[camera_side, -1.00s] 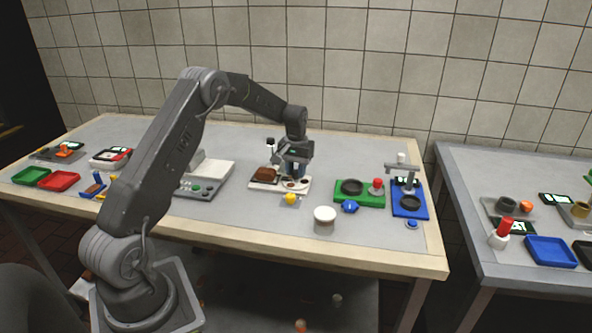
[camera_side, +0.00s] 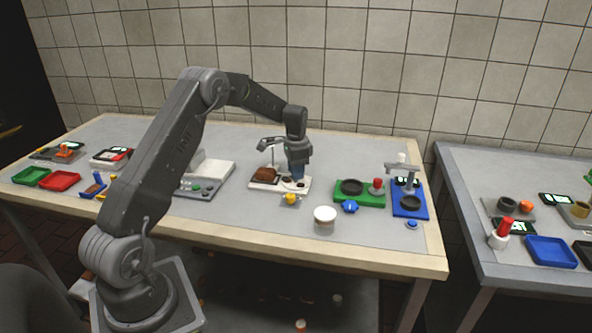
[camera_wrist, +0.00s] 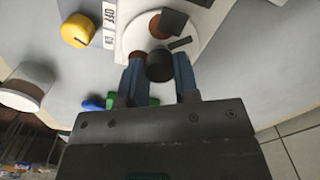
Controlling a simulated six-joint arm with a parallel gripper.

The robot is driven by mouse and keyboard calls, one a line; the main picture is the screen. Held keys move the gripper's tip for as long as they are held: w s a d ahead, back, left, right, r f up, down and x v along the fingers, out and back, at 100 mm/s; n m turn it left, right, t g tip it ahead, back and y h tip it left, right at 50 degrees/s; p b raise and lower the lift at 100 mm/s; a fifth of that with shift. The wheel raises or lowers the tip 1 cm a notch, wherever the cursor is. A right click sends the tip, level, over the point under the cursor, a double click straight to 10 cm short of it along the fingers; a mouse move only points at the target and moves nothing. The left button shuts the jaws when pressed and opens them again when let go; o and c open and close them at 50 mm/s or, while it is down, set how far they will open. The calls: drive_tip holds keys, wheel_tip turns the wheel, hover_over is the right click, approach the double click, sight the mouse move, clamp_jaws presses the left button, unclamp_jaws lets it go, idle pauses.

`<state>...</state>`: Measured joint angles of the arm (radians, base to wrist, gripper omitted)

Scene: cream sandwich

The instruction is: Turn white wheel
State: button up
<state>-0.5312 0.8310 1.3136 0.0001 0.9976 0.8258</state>
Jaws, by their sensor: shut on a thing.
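The white wheel (camera_wrist: 135,40) is a flat round disc with dark and brown openings, on a white base; part of it also shows in the side view (camera_side: 300,185). A black upright knob (camera_wrist: 159,66) stands at the wheel's edge. My gripper (camera_wrist: 160,82) points down at the wheel, its two blue fingers on either side of the knob and shut on it. In the side view my gripper (camera_side: 297,176) covers part of the wheel. A brown block (camera_side: 266,174) sits on the left of the white base.
A yellow knob (camera_wrist: 77,30) beside an OFF label (camera_wrist: 110,20) is at the base's near edge. A white round container (camera_side: 325,214) stands in front. A green station (camera_side: 370,201) with a blue knob (camera_side: 350,207) and a blue station (camera_side: 402,212) are to the right.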

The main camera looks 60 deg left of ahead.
drive_tip(key=shift+m, duration=1.1)
drive_tip(key=o, duration=0.9)
wheel_tip(320, 180, up, 14)
drive_tip(key=shift+f, duration=0.1)
